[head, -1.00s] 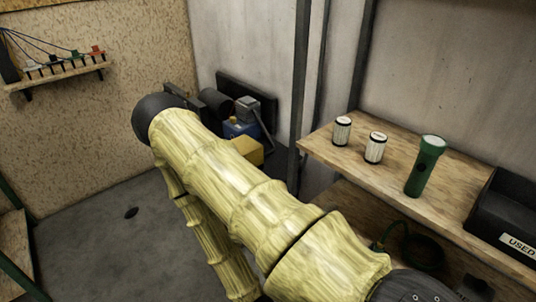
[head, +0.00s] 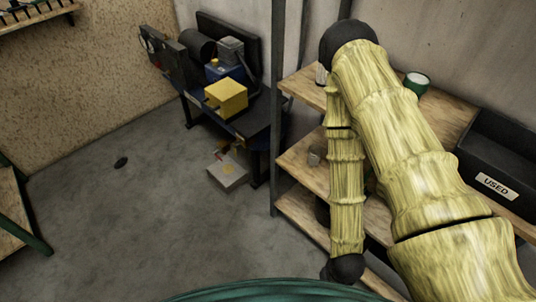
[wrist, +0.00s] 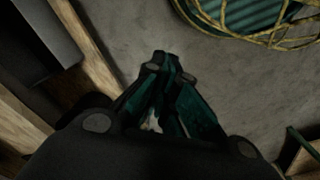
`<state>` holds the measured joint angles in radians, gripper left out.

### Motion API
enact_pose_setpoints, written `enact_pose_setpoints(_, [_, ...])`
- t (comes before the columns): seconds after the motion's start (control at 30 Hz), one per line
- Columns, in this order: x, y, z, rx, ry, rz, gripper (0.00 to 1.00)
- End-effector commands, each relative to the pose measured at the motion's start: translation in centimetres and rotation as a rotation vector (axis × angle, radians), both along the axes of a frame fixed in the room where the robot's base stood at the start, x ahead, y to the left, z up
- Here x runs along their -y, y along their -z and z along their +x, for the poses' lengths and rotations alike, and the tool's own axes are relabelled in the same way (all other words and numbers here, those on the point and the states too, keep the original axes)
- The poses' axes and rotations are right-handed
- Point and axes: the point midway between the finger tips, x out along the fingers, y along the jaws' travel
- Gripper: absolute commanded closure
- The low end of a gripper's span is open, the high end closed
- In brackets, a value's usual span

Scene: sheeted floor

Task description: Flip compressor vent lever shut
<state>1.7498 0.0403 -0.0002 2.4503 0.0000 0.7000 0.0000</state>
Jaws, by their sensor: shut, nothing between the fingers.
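I cannot make out a compressor or a vent lever for sure in either view. A dark workbench (head: 262,122) in the back corner bears machinery, with a blue block (head: 222,70), a yellow block (head: 227,97) and a grey block on top (head: 230,48); no lever can be told on it. My gripper (wrist: 167,68) shows in the wrist view, its green fingers shut and empty above the grey floor. In the head view my arm reaches across the shelf on the right and bends down; the fingers are not visible there.
A wooden shelf unit (head: 303,88) stands at the right, with a black bin labelled USED (head: 492,184) and a green flashlight (head: 417,82) partly behind my arm. A pale box (head: 228,174) lies under the workbench. The floor (head: 110,215) at left centre is mostly clear.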

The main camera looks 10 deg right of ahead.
Motion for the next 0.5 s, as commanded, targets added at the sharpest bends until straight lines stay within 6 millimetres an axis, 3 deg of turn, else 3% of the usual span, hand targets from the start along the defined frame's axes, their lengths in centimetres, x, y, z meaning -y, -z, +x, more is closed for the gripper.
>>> enact_pose_setpoints(0.37, [0.0,0.1,0.1,0.002,-0.001,0.001,1.0])
enact_pose_setpoints(0.5, [-0.2,1.6,1.6,0.036,-0.009,0.008,1.0])
